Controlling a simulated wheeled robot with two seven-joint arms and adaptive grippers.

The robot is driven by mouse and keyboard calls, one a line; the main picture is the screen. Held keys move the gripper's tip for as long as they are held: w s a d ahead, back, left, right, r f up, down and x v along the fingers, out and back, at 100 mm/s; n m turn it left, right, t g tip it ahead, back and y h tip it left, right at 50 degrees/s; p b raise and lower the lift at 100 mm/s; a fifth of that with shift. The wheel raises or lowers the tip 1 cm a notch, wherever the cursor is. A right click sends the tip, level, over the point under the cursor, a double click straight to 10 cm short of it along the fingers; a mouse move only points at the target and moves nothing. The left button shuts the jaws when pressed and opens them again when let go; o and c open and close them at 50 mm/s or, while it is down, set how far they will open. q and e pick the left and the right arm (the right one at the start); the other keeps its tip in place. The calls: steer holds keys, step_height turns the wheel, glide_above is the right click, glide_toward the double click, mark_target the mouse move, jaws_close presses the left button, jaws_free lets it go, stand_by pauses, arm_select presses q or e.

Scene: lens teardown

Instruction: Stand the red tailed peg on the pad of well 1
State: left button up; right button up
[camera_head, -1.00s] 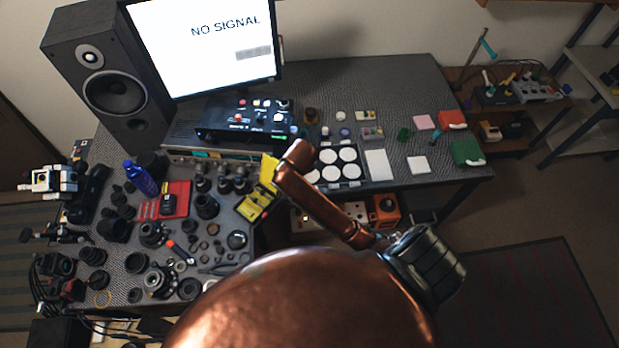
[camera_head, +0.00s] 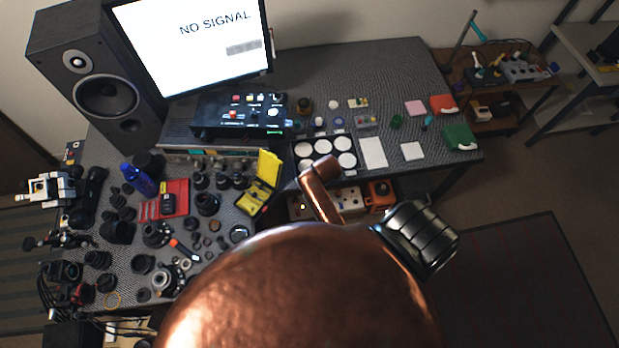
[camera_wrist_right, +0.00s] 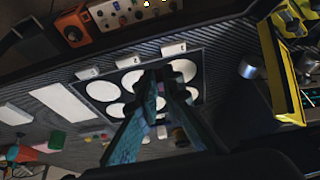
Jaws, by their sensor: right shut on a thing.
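A dark tray (camera_head: 325,140) with several round white pads lies on the bench in the head view. It also shows in the wrist view (camera_wrist_right: 204,92), with small white tags along one side; I cannot read which marks well 1. My right gripper (camera_wrist_right: 166,76) shows in the wrist view as two dark teal fingers in front of the tray, hiding part of its pads. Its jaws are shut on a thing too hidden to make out. I cannot pick out the red tailed peg in either view. My left gripper is not in view.
A yellow case (camera_head: 262,180) stands open left of the tray. White sheets (camera_head: 373,152) lie to its right, with small jars and blocks behind. Lens parts crowd the left bench around a red mat (camera_head: 179,199). An orange box (camera_head: 380,192) sits below the bench edge.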

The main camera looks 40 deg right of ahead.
steer(key=w+f, duration=0.4)
steer(key=f, duration=0.1)
steer(key=shift+w+a+f, duration=0.2)
steer(key=shift+w+a, duration=0.1)
steer(key=shift+w+f, duration=0.15)
steer(key=shift+f, duration=0.8)
steer(key=shift+w+f, duration=0.1)
steer(key=shift+f, duration=0.8)
steer(key=o, duration=0.6)
steer(key=shift+f, duration=0.1)
steer(key=shift+o, duration=0.2)
